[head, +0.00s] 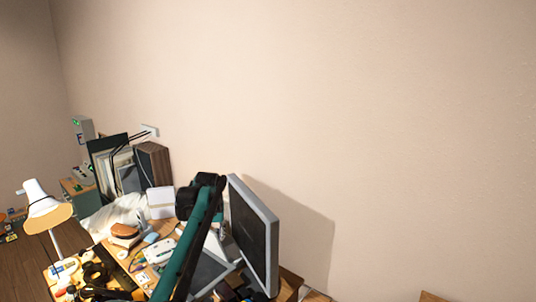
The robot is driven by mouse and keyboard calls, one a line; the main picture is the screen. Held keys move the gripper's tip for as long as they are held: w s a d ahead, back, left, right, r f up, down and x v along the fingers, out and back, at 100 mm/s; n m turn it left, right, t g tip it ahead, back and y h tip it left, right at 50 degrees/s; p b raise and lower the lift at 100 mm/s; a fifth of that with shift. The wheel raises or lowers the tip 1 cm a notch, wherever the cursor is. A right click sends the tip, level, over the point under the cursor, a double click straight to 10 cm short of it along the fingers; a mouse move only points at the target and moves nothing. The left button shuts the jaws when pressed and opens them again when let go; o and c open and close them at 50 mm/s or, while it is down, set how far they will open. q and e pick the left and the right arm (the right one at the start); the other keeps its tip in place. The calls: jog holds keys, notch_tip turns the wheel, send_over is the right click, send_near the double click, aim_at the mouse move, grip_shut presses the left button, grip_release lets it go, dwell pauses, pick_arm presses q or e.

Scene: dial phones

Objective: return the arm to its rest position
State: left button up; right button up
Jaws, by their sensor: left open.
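My left arm (190,250), teal with black parts, rises from the bottom of the head view over the desk. Its black end (200,192), where I take my left gripper to be, is in front of the wall, just left of the monitor. The fingers are small and dark there, and I see nothing held in them. The arm hides part of the desk behind it. My right gripper is out of view.
A tilted monitor (256,236) stands close to the right of my arm. A cluttered desk (37,259) holds a white lamp (48,209), a brown bun-like thing (123,232) and a white box (160,200). Bare wall (380,110) fills the upper right.

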pick_arm(q)
jog(key=s+f+t+b, duration=0.15)
jog(key=s+b, duration=0.35)
jog(key=s, duration=1.6)
jog(key=s+f+t+b, duration=0.1)
jog(key=s+f+b, duration=0.1)
jog(key=s+f, duration=0.5)
jog(key=s+d+f+h+b, duration=0.1)
jog(key=s+f, duration=0.7)
jog(key=s, duration=0.5)
jog(key=shift+m+t+b, duration=0.35)
jog(key=shift+m, duration=0.05)
jog(key=shift+s, duration=0.1)
jog(key=shift+c, duration=0.4)
jog(key=shift+c, duration=1.2)
